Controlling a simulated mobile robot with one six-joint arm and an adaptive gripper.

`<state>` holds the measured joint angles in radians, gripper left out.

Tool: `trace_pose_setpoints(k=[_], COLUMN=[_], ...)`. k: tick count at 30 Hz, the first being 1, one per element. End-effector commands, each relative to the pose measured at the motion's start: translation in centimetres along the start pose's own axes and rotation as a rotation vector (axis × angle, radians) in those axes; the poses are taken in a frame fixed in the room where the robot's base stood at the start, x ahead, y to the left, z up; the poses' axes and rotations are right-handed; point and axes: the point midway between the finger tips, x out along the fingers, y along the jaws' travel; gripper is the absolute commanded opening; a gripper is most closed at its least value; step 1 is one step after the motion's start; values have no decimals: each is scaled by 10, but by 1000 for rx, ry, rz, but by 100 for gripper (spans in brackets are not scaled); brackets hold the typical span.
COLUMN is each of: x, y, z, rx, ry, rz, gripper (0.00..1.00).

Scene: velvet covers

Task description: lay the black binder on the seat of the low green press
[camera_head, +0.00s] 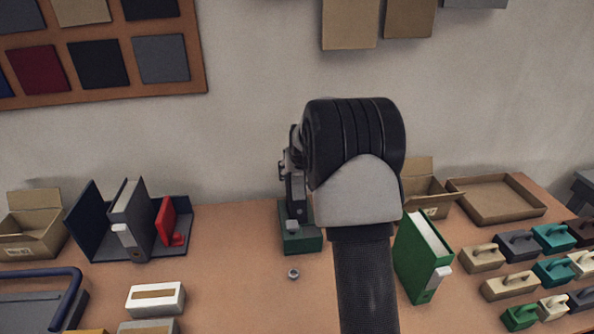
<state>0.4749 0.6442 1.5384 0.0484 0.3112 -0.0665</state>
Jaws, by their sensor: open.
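A dark grey to black binder (131,218) with a white spine label stands upright in a dark blue holder (90,222) on the left of the table. The low green press shows only in part: its green base (301,241) stands at the table's middle, behind my arm. A dark upright part above the base is partly covered, so I cannot tell whether anything lies on the seat. My gripper (289,168) is mostly hidden behind my wrist; dark parts of it show above the press. It is open, with nothing seen in it, and well right of the binder.
A red item (168,222) stands right of the binder. A green binder (423,257) stands right of my arm. Cardboard boxes (30,228), a shallow tray (497,199) and several handled blocks (517,245) fill the sides. A small metal nut (293,273) lies before the press.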

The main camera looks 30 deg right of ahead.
Motion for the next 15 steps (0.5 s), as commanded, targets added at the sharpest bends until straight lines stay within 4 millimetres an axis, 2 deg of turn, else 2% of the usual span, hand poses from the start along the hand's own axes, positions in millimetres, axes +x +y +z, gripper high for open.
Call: trace_pose_setpoints(k=[10,15], x=[-2,-21], y=[0,0], z=[0,-2], rx=[0,1], ry=[0,3], rz=[0,0], gripper=[66,66])
